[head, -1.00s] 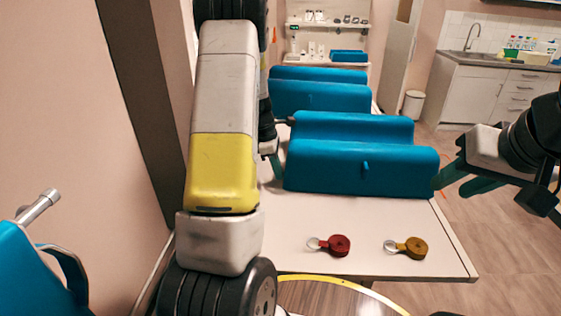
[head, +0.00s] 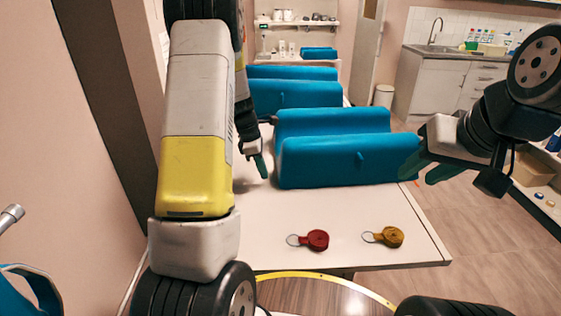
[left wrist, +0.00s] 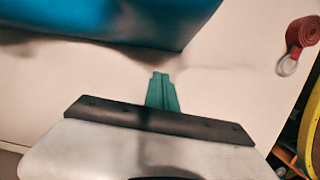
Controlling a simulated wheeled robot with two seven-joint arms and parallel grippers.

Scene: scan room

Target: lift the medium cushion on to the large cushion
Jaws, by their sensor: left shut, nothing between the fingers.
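Two long blue cushions lie side by side on the white table: a front one (head: 345,165) and one just behind it (head: 330,122). Two more blue cushions, a nearer (head: 295,95) and a farther (head: 292,72), lie further back. I cannot tell surely which is medium or large. My left gripper (head: 262,166) is shut and empty, just left of the front cushion's left end. In the left wrist view its green fingertips (left wrist: 161,78) are together below a blue cushion edge (left wrist: 120,18). My right gripper (head: 423,170) looks open, its green fingers beside the front cushion's right end.
A red coiled strap (head: 317,240) and a yellow coiled strap (head: 389,237) lie on the table's (head: 270,220) near part. The red one also shows in the left wrist view (left wrist: 302,32). A sink cabinet (head: 450,80) and a white bin (head: 384,95) stand at the back right.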

